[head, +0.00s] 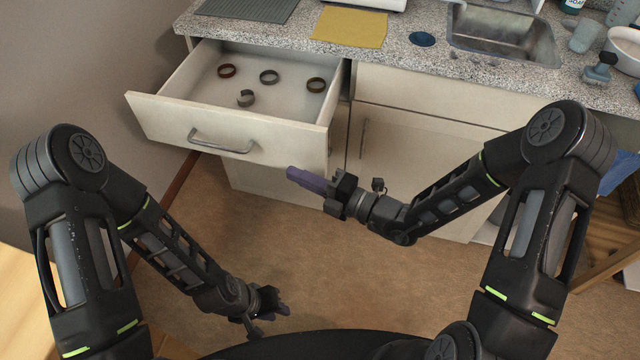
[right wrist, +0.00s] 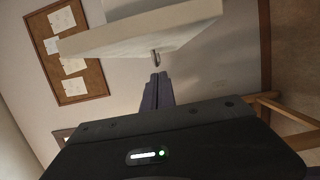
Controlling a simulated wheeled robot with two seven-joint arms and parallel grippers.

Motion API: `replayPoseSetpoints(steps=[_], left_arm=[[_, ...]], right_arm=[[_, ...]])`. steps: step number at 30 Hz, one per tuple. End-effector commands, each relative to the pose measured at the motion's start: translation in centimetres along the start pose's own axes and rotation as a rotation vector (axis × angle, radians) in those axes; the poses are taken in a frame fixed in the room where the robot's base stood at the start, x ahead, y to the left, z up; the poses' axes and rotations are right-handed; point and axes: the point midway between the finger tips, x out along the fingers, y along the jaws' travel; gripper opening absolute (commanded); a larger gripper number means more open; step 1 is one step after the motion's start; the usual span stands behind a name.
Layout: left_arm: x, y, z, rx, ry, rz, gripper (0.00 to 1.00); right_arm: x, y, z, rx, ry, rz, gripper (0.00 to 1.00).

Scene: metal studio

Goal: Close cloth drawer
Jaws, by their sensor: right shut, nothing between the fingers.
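The cream drawer (head: 280,138) under the counter is pulled far out, its inside open to view. A metal bar handle (head: 222,145) is on its front.
The granite counter (head: 400,58) holds a yellow cloth (head: 350,27), a grey mat (head: 250,8) and a sink (head: 500,36). A closed cabinet door (head: 420,170) is right of the drawer. The wall (head: 70,60) is close on the left. The floor (head: 260,225) before the drawer is clear.

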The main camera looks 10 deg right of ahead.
Motion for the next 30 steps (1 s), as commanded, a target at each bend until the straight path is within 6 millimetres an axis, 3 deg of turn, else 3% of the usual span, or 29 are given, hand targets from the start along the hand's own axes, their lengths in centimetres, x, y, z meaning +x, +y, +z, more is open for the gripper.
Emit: replayPoseSetpoints(steps=[1,6,23,30], left_arm=[[-0.1,0.0,0.0,0.000,0.000,0.000,0.26],[-0.1,0.1,0.0,0.000,0.000,0.000,0.26],[-0.2,0.1,0.0,0.000,0.000,0.000,0.26],[-0.2,0.1,0.0,0.000,0.000,0.000,0.26]], right_arm=[[0.0,0.0,1.3,-0.007,-0.009,-0.002,0.00],[0.4,0.0,3.1,-0.005,-0.006,-0.002,0.00],[0.5,-0.1,3.9,-0.003,-0.007,-0.002,0.00],[1.0,-0.1,5.8,-0.004,-0.009,-0.002,0.00]])
